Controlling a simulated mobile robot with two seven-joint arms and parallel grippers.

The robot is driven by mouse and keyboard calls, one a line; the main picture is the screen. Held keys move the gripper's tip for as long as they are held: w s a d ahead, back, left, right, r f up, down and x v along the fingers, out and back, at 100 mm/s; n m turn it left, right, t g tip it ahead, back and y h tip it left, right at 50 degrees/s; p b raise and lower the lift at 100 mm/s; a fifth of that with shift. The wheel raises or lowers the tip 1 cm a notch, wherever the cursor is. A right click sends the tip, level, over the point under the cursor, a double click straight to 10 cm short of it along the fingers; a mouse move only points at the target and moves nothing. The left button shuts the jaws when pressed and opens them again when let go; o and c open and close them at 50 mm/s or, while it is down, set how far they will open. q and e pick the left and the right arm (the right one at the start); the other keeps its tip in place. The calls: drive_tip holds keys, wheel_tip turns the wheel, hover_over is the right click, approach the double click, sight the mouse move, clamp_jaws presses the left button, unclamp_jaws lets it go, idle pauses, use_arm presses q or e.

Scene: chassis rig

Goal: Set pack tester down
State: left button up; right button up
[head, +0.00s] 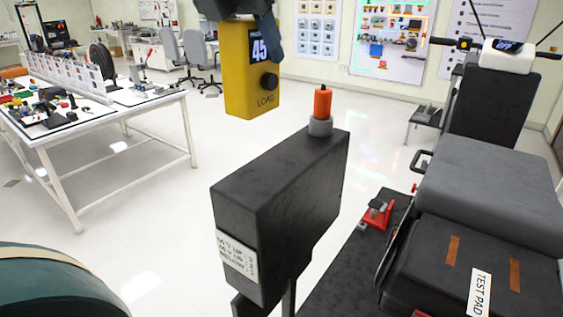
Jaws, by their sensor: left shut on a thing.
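The pack tester is a yellow box (252,85) with a small screen reading 45, a black knob and the word LOAD. It hangs upright in the air at the top middle of the head view. My left gripper (245,14), dark and partly cut off by the top edge, is shut on its upper end. A flat black area with a white TEST PAD label (480,293) and two copper-coloured strips (452,250) lies at the lower right, well below and to the right of the tester. My right gripper is not in view.
A large black box (285,195) with a white label and an orange-tipped post (322,103) stands close, below and right of the tester. A small red stand (377,214) sits beside the grey seat (490,190). A cluttered white table (110,115) stands left, with clear floor between.

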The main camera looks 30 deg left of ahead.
sight(267, 112)
use_arm(q)
drive_tip(key=shift+w+d+f, duration=0.2)
drive_tip(key=shift+d+f, duration=0.45)
drive_tip(key=shift+d, duration=0.2)
wheel_tip(267, 112, down, 5)
drive_tip(key=shift+s+a+r, duration=0.1)
wheel_tip(267, 112, down, 3)
drive_tip(key=shift+f, duration=0.35)
drive_tip(key=shift+f+b, duration=0.2)
drive_tip(key=shift+b, duration=0.2)
drive_tip(key=o, duration=1.2)
drive_tip(key=shift+o, duration=0.2)
